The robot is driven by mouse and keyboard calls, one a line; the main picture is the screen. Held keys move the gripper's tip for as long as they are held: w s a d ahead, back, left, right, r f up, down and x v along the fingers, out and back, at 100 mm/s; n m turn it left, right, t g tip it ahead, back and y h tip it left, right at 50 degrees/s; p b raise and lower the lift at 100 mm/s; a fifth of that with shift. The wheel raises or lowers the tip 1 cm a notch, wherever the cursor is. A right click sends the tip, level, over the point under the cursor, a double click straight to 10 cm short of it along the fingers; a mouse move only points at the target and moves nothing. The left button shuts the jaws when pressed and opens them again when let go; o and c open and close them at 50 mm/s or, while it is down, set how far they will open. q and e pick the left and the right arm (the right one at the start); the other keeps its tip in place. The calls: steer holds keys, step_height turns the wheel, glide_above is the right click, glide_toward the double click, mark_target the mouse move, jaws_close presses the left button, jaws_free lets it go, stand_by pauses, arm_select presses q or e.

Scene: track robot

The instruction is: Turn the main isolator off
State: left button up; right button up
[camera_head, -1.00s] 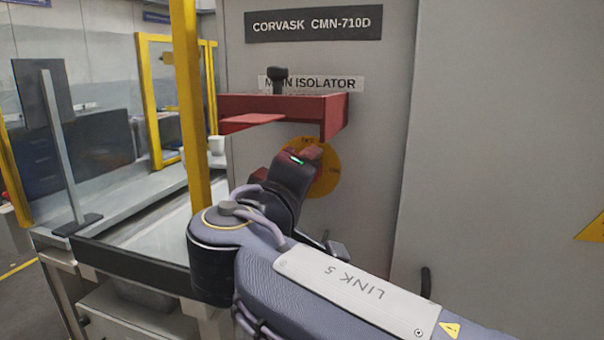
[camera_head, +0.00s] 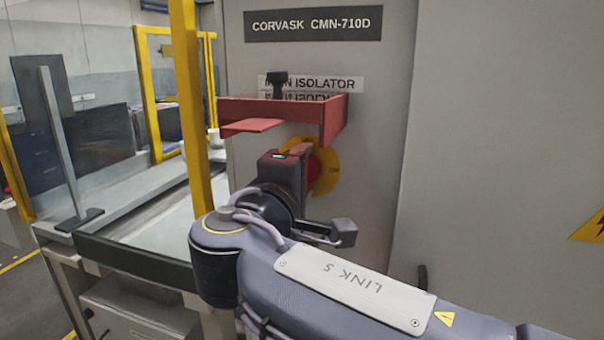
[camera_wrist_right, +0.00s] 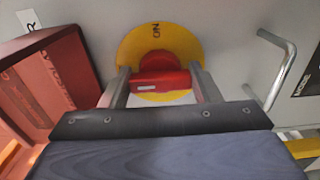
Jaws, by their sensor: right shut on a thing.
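The main isolator is a red rotary handle (camera_wrist_right: 160,83) on a round yellow plate (camera_head: 327,172), on the grey cabinet under a "MAIN ISOLATOR" label (camera_head: 325,83). My right gripper (camera_wrist_right: 163,86) is shut on the red handle, one finger at each end. In the head view my right gripper (camera_head: 301,160) stands upright in front of the plate and hides part of the handle. The "ON" mark (camera_wrist_right: 155,32) is at the top in the wrist view; the handle lies crosswise to it. The left gripper is not in view.
A yellow post (camera_head: 188,100) stands left of my wrist. A metal bar handle (camera_wrist_right: 283,65) is at the right in the wrist view.

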steer(key=shift+f, duration=0.1)
steer(key=o, duration=0.7)
steer(key=shift+c, duration=0.2)
steer(key=b+v, duration=0.1)
steer(key=v, duration=0.6)
steer(key=shift+s, duration=0.35)
steer(key=shift+s+a, duration=0.1)
steer(key=shift+a, duration=0.05)
